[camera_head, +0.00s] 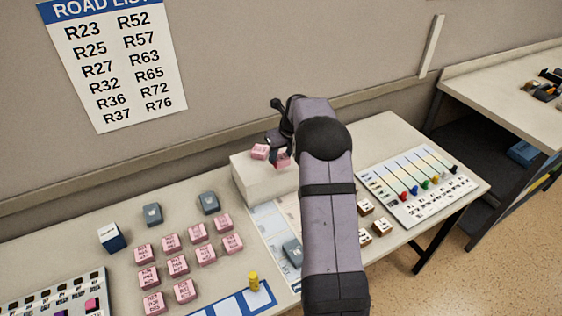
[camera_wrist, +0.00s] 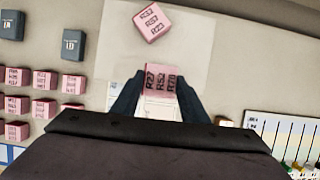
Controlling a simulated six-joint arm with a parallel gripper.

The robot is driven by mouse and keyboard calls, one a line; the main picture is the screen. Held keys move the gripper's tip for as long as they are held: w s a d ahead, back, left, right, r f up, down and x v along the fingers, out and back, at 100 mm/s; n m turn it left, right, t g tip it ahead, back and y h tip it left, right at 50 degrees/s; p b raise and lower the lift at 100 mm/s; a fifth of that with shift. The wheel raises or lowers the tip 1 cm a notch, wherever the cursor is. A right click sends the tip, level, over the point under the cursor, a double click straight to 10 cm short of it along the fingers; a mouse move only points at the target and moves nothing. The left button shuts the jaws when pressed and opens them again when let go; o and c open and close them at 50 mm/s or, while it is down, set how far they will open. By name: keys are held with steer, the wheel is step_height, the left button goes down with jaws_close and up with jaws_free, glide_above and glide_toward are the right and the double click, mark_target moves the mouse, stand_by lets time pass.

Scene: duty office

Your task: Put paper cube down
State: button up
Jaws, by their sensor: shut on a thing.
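A pink paper cube (camera_wrist: 160,82) with R27, R52 and R78 printed on it is between the two dark fingers of my gripper (camera_wrist: 157,90) in the wrist view. The gripper is shut on it. In the head view, the held cube (camera_head: 283,160) is partly hidden by my gripper (camera_head: 280,148), over the white raised block (camera_head: 258,185). I cannot tell whether it touches the block. A second pink cube (camera_head: 260,151) sits tilted on the block's top, apart from the held one; it also shows in the wrist view (camera_wrist: 152,23).
Several pink cubes (camera_head: 178,265) stand in rows on the desk to the left, with two grey blocks (camera_head: 152,214) and a blue-white box (camera_head: 111,237) behind. A slider panel (camera_head: 415,190) lies to the right. The wall (camera_head: 250,60) rises close behind the block.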

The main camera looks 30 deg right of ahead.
mark_target(282, 160)
steer(key=shift+f+p, duration=0.6)
steer(key=shift+f, duration=1.25)
steer(key=shift+f, duration=0.1)
steer(key=o, duration=1.1)
steer(key=shift+c, duration=0.2)
steer(key=b+v, duration=0.3)
steer(key=v, duration=0.9)
